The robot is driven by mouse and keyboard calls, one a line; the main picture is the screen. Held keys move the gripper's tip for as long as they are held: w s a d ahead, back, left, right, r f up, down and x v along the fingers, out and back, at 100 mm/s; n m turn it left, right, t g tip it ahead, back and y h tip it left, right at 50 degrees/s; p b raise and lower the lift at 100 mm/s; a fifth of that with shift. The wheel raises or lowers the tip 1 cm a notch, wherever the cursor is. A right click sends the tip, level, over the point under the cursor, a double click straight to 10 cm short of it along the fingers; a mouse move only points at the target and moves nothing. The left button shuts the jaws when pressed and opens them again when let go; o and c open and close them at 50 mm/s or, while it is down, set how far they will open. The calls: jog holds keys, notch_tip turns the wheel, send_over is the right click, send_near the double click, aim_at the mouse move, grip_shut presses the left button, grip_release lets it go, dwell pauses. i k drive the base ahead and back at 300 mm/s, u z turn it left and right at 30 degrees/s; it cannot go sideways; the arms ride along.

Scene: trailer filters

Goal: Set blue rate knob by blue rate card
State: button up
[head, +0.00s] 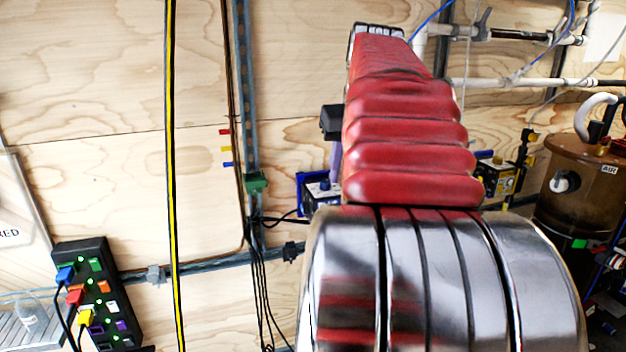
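A small box with blue edging (320,193) is mounted on the plywood wall, just left of my red-sleeved arm. A small dial or knob seems to show on its face, but it is too small to read its setting. The arm covers the box's right side. I cannot make out a blue rate card; it may be hidden behind the arm. My gripper is not visible; my arm fills the middle of the view and hides what lies behind it.
A yellow-edged box (495,177) is on the wall right of my arm, beside a brown tank (582,185) marked AIR. A black power strip (97,295) with blue, red and yellow plugs is lower left. A yellow-black strip (172,170) runs vertically. Cables hang near the metal rail (246,100).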

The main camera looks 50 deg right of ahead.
aim_at(325, 185)
jog(key=u, duration=0.65)
jog(key=i, duration=1.3)
jog(key=z, duration=1.95)
jog(key=i, duration=0.45)
